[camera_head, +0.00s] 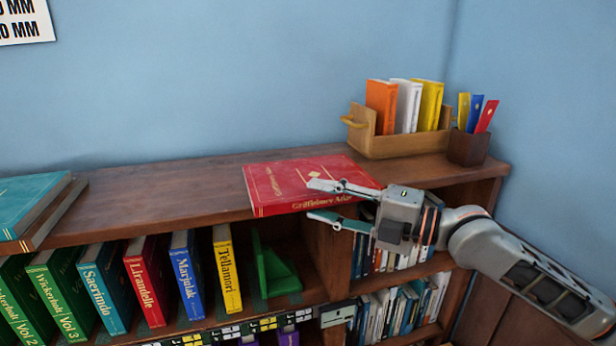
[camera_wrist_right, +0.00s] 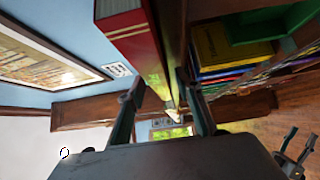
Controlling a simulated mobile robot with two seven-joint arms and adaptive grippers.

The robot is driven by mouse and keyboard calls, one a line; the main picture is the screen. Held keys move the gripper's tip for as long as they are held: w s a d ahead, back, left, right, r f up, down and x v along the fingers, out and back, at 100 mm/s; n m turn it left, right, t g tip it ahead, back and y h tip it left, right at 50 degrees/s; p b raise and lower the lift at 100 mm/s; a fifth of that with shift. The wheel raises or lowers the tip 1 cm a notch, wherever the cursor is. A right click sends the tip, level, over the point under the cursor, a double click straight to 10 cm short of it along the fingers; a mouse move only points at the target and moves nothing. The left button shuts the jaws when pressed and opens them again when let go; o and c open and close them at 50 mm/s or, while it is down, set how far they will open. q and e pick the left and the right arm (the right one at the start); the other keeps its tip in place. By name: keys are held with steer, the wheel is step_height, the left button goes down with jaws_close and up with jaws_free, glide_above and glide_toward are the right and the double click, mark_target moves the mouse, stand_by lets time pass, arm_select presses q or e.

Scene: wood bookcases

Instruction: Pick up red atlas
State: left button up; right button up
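The red atlas (camera_head: 285,180) lies flat on top of the bookcase, its gold-lettered spine toward the front edge. My right gripper (camera_head: 313,200) is open at the atlas's right front part. One finger is over the cover and the other is below the spine, in front of the shelf edge. In the right wrist view the atlas (camera_wrist_right: 135,45) reaches in between the spread fingers; contact cannot be made out. What looks like my left gripper (camera_wrist_right: 298,148) shows small at the lower right of that view, its fingers apart. It is not clear in the head view.
A wooden holder (camera_head: 400,147) with books and a pen cup (camera_head: 468,148) stand at the back right of the top. A teal book (camera_head: 30,205) lies at the left. Upright books and a green bookend (camera_head: 275,270) fill the shelf below. The top between is clear.

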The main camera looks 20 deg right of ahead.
steer(key=shift+w+a, duration=0.25)
steer(key=shift+a, duration=0.05)
jaws_close()
steer(key=shift+r, duration=0.1)
steer(key=shift+r, duration=0.1)
